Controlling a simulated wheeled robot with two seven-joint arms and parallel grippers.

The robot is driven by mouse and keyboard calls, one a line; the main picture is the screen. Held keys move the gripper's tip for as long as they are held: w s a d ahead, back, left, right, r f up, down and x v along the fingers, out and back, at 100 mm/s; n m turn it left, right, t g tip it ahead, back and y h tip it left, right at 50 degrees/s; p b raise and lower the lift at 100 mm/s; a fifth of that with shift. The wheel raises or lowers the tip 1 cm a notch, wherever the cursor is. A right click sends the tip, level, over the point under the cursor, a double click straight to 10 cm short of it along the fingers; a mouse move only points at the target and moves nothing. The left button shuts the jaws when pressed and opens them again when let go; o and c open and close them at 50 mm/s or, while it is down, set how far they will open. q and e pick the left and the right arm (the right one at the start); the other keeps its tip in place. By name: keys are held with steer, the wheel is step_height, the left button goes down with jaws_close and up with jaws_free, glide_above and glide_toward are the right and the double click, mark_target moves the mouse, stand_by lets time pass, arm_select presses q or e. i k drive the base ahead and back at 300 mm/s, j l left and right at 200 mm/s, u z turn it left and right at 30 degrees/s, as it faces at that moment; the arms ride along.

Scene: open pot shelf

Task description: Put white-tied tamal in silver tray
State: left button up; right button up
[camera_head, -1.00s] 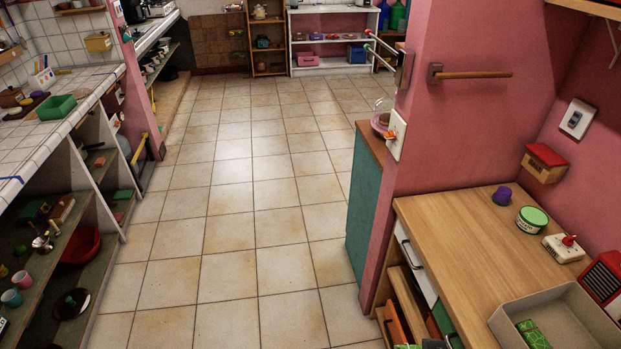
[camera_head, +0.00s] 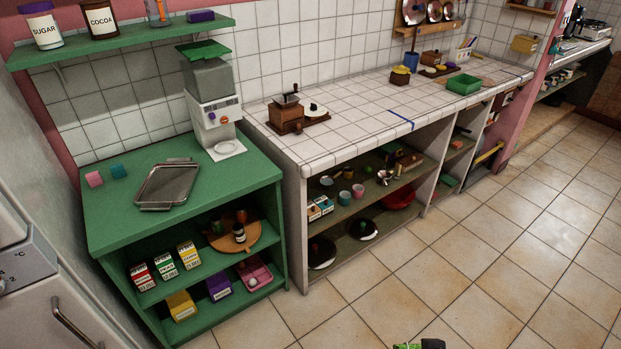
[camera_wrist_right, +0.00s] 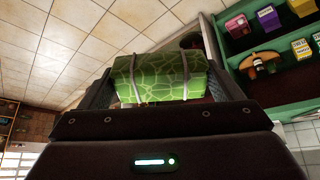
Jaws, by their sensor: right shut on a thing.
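The white-tied tamal (camera_wrist_right: 160,77) is a green, leaf-patterned block with two pale ties. My right gripper (camera_wrist_right: 157,88) is shut on it in the right wrist view, with a dark finger at each end. At the bottom edge of the head view, only a bit of the green tamal (camera_head: 405,346) and a dark part of the gripper show. The silver tray (camera_head: 167,185) lies empty on the green cabinet top at the left, well away from the gripper. My left gripper is not in view.
A green shelf (camera_head: 120,42) hangs above. The tiled floor (camera_head: 480,270) is clear.

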mark_target(169, 184)
steer(key=i+j+u, duration=0.25)
steer(key=u, duration=0.2)
steer(key=i+j+u, duration=0.25)
steer(key=u, duration=0.2)
steer(key=i+j+u, duration=0.25)
steer(key=u, duration=0.2)
steer(key=i, duration=0.1)
